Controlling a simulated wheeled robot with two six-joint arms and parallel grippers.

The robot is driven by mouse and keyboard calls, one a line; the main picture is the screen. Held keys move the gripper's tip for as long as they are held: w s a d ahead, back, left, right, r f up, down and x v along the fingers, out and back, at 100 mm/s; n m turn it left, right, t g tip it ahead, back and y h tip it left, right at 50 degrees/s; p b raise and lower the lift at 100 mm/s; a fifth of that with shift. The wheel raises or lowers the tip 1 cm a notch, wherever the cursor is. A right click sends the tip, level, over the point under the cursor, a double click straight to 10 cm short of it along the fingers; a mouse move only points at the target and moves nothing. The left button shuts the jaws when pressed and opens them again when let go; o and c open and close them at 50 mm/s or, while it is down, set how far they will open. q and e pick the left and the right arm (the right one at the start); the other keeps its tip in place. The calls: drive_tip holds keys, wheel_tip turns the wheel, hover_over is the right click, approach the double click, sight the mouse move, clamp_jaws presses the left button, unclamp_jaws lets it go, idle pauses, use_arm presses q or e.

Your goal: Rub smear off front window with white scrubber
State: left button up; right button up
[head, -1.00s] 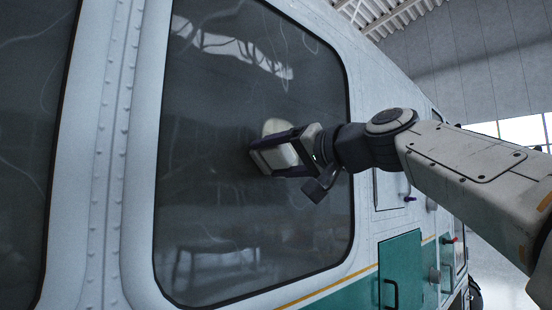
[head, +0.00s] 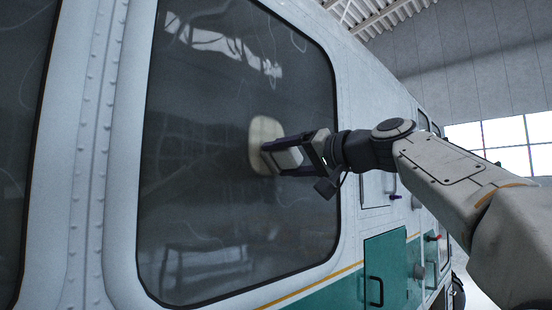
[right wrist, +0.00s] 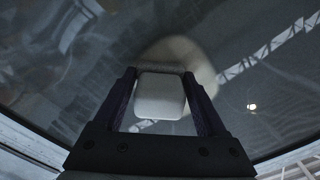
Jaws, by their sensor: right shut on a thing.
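The smear (head: 258,130) is a pale cream rounded patch on the dark front window (head: 190,225). It also shows in the right wrist view (right wrist: 190,52), partly hidden behind the scrubber. The white scrubber (head: 288,157) is a small pale block between the fingers of my right gripper (head: 272,158). In the right wrist view the scrubber (right wrist: 160,98) sits between the two dark fingers, and the gripper (right wrist: 160,76) is shut on it. The fingertips overlap the right part of the smear. I cannot tell whether the scrubber touches the glass. My left gripper is not in view.
A pale riveted frame (head: 95,170) borders the window, with another dark pane (head: 22,130) at far left. Right of the window, the helicopter's side carries a green panel (head: 393,265) with a dark handle and small knobs. Hangar wall and bright windows are behind.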

drive_tip(key=shift+w+d, duration=1.65)
drive_tip(key=shift+w+r, duration=0.1)
drive_tip(key=shift+r, duration=0.7)
drive_tip(key=shift+a, duration=0.15)
